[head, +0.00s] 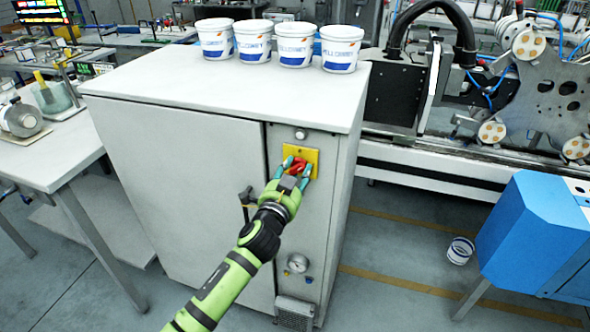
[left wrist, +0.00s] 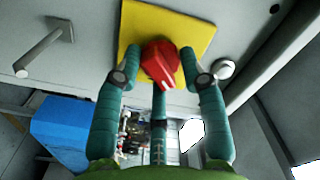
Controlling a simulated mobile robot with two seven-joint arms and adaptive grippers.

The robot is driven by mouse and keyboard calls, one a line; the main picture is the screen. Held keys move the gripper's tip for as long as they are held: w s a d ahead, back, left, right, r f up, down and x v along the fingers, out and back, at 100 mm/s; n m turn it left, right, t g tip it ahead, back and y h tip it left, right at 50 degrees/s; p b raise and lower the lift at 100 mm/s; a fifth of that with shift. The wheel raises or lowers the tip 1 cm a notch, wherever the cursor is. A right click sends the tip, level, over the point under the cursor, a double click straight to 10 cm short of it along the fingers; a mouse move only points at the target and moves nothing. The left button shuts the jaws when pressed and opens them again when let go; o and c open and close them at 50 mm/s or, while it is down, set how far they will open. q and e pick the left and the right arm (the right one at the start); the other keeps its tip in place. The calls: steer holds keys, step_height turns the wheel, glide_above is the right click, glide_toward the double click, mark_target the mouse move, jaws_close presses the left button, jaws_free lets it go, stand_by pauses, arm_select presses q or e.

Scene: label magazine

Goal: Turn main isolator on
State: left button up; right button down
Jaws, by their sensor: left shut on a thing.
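The main isolator is a red rotary knob (head: 297,166) on a yellow square plate (head: 309,154) on the front of the grey cabinet. My left gripper (head: 295,172) is at the plate with its teal fingers on either side of the knob, shut on it. In the left wrist view the red knob (left wrist: 160,64) sits between the fingertips (left wrist: 160,77), tilted in that picture, on the yellow plate (left wrist: 195,38). The fingers hide part of the knob's sides. My right gripper is in neither view.
The grey cabinet (head: 180,160) has a black door handle (head: 247,197) left of my arm and a gauge (head: 298,263) below. White tubs (head: 295,45) stand on its top. A blue machine (head: 535,235) is at right, with floor between. A white table (head: 45,150) is at left.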

arm_select(q)
steer(key=m, duration=0.3)
steer(key=m+p, duration=0.1)
steer(key=shift+r+m, duration=0.25)
steer(key=shift+m, duration=0.05)
steer(key=shift+m+p, duration=0.3)
steer(key=shift+m, duration=1.6)
steer(key=shift+f, duration=0.1)
steer(key=o, duration=1.1)
steer(key=shift+d, duration=0.1)
steer(key=shift+o, duration=0.2)
steer(key=shift+f, duration=0.1)
